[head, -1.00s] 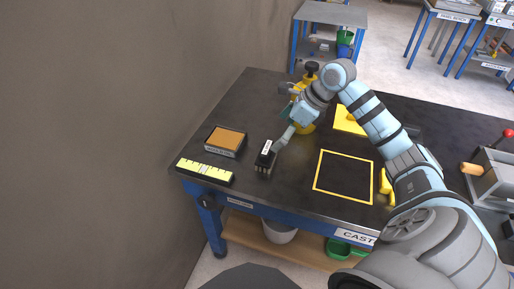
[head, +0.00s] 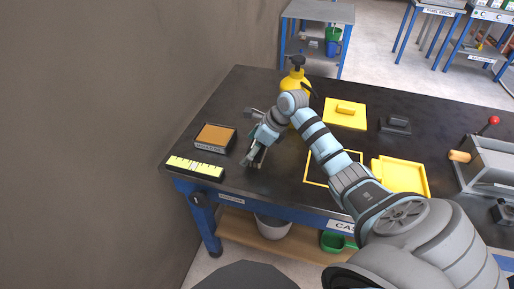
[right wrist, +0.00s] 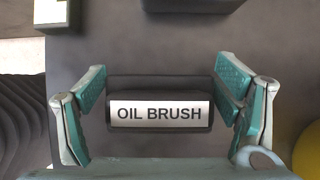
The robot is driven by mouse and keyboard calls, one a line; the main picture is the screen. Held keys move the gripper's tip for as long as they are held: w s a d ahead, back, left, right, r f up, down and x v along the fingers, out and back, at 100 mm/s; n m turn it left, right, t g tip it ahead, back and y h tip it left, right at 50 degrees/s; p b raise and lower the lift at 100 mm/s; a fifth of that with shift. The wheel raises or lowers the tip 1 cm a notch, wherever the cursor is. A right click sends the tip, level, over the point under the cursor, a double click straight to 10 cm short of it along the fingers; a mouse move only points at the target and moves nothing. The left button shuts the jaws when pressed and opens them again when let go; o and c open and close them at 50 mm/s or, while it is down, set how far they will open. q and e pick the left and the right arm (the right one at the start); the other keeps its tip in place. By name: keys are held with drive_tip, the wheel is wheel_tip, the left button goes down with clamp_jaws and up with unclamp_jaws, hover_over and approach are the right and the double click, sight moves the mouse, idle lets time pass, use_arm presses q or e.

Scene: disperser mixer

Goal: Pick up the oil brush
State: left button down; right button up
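The oil brush (right wrist: 158,113) is a dark block with a white "OIL BRUSH" label in the right wrist view. It lies between the two teal-padded fingers of my right gripper (right wrist: 162,88), one at each end of it. The fingers are spread, with their tips close to the brush's ends; I cannot tell whether they touch. In the head view my right gripper (head: 256,138) is low over the left part of the dark table, and it largely hides the brush there. My left gripper is not in view.
An orange-topped box (head: 216,137) and a yellow marked strip (head: 195,168) are left of the gripper. A yellow bottle (head: 298,80) stands behind my right arm. A yellow tray (head: 402,177) and a grey machine (head: 488,168) are to the right.

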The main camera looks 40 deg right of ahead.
drive_tip(key=c, duration=0.7)
wheel_tip(320, 180, up, 20)
drive_tip(key=p, duration=0.3)
drive_tip(key=o, duration=0.5)
drive_tip(key=c, duration=0.3)
